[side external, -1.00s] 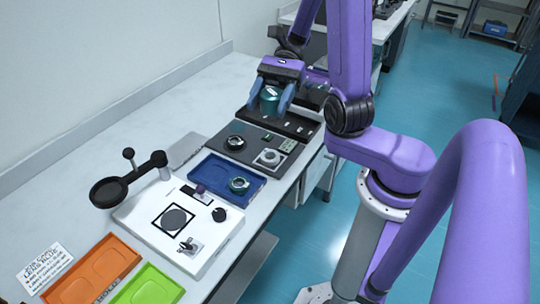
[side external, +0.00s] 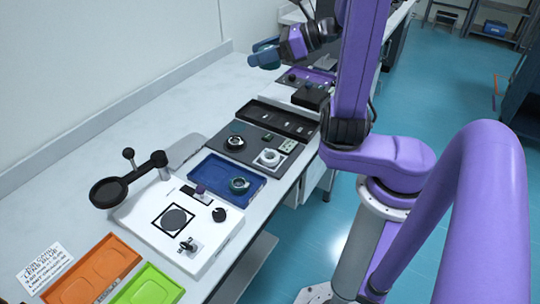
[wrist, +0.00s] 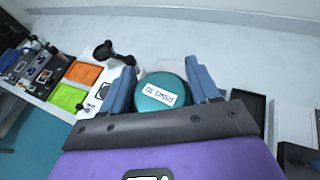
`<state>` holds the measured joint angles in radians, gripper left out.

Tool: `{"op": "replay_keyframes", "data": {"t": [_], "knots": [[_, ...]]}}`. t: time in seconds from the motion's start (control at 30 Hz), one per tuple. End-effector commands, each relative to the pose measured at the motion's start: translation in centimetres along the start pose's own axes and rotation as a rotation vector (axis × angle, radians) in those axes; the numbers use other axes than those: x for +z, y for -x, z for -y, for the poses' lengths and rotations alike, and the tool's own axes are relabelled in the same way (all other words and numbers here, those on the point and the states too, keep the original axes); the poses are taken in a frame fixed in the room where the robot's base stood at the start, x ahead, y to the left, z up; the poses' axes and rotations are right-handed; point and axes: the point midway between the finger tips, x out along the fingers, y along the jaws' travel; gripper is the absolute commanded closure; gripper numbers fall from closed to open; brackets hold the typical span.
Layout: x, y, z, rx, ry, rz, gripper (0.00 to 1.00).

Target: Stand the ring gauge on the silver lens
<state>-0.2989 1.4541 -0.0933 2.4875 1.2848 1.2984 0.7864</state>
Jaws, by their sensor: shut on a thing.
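My gripper (wrist: 160,66) is shut on a teal cylinder (wrist: 163,93) with a white label, seen between the two blue fingers in the wrist view. I cannot tell from its shape if this is the ring gauge. In the side view my gripper (side external: 264,53) is high at the back, above the bench, and the cylinder is hard to make out. A pale round piece (side external: 269,158) sits on the dark grey board, and a teal-and-silver round piece (side external: 239,185) lies in the blue tray. I cannot tell which one is the silver lens.
A black tray (side external: 278,120) stands behind the dark grey board (side external: 236,150). A black magnifier on a post (side external: 109,192) rises beside the white platform (side external: 205,240). Orange (side external: 97,270) and green (side external: 150,287) trays are in front.

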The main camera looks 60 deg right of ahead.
Motion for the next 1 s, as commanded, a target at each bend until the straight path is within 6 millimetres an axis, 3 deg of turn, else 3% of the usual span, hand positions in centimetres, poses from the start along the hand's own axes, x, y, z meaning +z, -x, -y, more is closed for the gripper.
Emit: {"op": "replay_keyframes", "data": {"t": [1.0], "knots": [[-17.3, -7.2, -0.1, 0.007, -0.005, 0.000, 0.78]]}}
